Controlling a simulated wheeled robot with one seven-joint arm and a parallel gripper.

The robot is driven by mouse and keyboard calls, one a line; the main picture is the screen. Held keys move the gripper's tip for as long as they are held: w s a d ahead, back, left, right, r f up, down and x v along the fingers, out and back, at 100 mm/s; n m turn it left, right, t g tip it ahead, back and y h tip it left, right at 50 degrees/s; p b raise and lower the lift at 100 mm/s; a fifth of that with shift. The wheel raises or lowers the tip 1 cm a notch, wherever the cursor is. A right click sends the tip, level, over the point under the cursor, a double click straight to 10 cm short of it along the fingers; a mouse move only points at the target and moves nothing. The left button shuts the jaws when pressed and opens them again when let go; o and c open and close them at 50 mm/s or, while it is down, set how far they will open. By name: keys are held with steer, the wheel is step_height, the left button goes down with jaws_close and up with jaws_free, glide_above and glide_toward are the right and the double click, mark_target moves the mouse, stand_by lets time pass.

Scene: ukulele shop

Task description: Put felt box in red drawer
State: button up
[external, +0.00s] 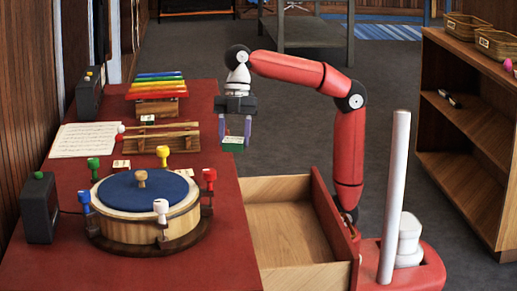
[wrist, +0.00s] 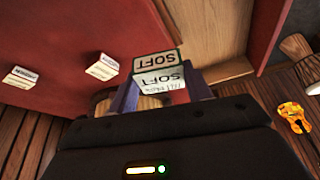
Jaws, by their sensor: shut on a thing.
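My gripper (external: 236,128) hangs pointing down from the arm, near the right edge of the red table. It is shut on the felt box (external: 232,143), a small white and green box. In the wrist view the felt box (wrist: 160,80) shows "SOFT" lettering and a green border between the fingers of my gripper (wrist: 161,95). The red drawer (external: 285,225) stands pulled open at the table's right side, with a red front and a bare wooden inside. The box appears above and beyond the drawer's far end; its exact height is unclear.
On the table (external: 215,265) are a round blue-topped drum (external: 140,190) with coloured pegs, a rainbow xylophone (external: 157,90), mallets on a rack (external: 160,138) and small cards. A wooden shelf (external: 460,130) stands right.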

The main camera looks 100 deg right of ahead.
steer(key=s+a+f+n+g, duration=0.2)
steer(key=s+a+n+g, duration=0.1)
steer(key=s+a+n, duration=0.55)
steer(key=m+b, duration=0.1)
steer(key=b, duration=0.2)
glide_above(278, 241)
steer(key=d, duration=0.1)
steer(key=f, duration=1.5)
steer(key=shift+w+d, duration=0.1)
steer(key=shift+w, duration=0.25)
steer(key=shift+f, duration=2.6)
steer(key=shift+f, duration=0.15)
steer(key=o, duration=0.9)
steer(key=shift+o, duration=0.2)
